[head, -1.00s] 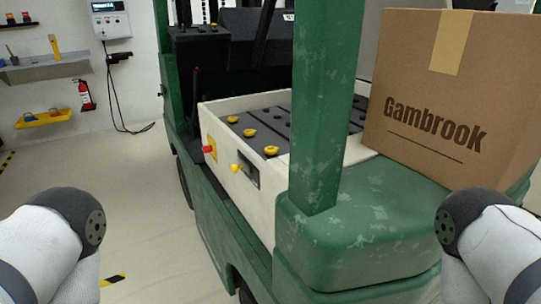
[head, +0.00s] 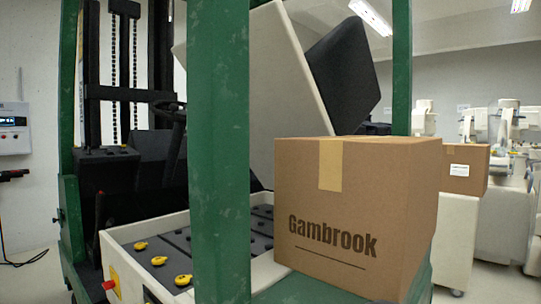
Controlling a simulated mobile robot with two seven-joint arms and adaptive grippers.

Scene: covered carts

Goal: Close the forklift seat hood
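The forklift's seat hood (head: 240,90) is a pale panel standing tilted open, with the black seat (head: 345,70) on its right side. Below it the battery compartment (head: 125,233) is open, showing dark cells with yellow caps. A green post (head: 220,150) crosses in front and hides part of the compartment and hood. A cardboard box marked Gambrook (head: 340,215) sits on the forklift's green rear body, in front of the hood's lower part. Neither of my grippers is in the head view.
The steering wheel (head: 168,108) and black mast (head: 125,60) are beyond the compartment. Another green post (head: 401,70) stands behind the box. A second box (head: 466,168) rests on a pale unit at right. A wall charger (head: 14,128) hangs at far left.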

